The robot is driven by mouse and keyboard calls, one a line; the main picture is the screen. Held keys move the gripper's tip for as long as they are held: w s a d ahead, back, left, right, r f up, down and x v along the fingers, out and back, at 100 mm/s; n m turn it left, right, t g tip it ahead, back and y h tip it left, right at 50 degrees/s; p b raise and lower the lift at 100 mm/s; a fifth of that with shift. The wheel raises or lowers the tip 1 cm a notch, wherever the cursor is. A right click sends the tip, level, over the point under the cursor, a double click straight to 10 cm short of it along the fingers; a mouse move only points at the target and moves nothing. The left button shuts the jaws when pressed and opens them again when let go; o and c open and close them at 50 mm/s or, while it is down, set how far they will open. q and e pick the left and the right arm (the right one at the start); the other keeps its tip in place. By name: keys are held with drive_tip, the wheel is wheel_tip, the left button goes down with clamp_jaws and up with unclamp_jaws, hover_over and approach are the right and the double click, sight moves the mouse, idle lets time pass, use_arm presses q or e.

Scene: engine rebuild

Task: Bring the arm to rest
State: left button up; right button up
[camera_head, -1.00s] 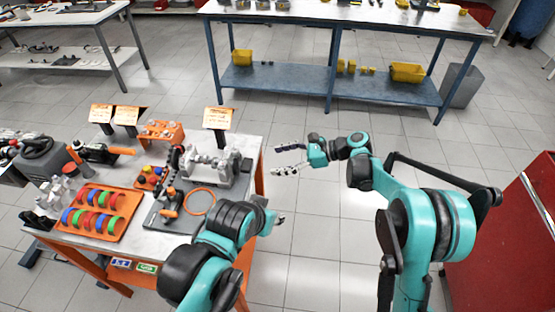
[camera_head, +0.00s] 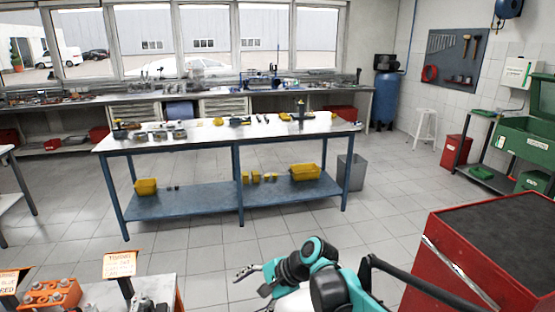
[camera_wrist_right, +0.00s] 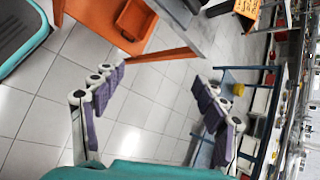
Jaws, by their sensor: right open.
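My right arm (camera_head: 322,275) shows at the bottom of the head view, bent, with its teal and black links above the tiled floor. Its gripper (camera_head: 247,272) points left, to the right of the near workbench. In the right wrist view the gripper (camera_wrist_right: 158,110) has its two fingers with purple pads spread wide apart. Nothing is between them but floor and background. My left gripper is outside the head view.
The near workbench (camera_head: 165,292) with an orange bolt holder (camera_head: 50,293) is at lower left. A red cabinet (camera_head: 480,245) stands close on the right. A blue-legged table (camera_head: 230,137) stands ahead across open floor (camera_head: 190,262).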

drive_tip(key=s+d+f+n+t+h, duration=0.1)
drive_tip(key=s+d+n+h, duration=0.2)
drive_tip(key=s+d, duration=0.2)
drive_tip(key=s+d+f+n+t+h, duration=0.1)
drive_tip(key=s+d+n, duration=0.3)
drive_tip(key=d, duration=0.8)
drive_tip(key=s+d+f+n+t+h, duration=0.1)
drive_tip(key=s+d+n+t+h, duration=0.2)
drive_tip(key=s+d, duration=0.5)
drive_tip(key=shift+d+h, duration=0.4)
drive_tip(key=shift+h, duration=0.4)
drive_tip(key=shift+c, duration=0.3)
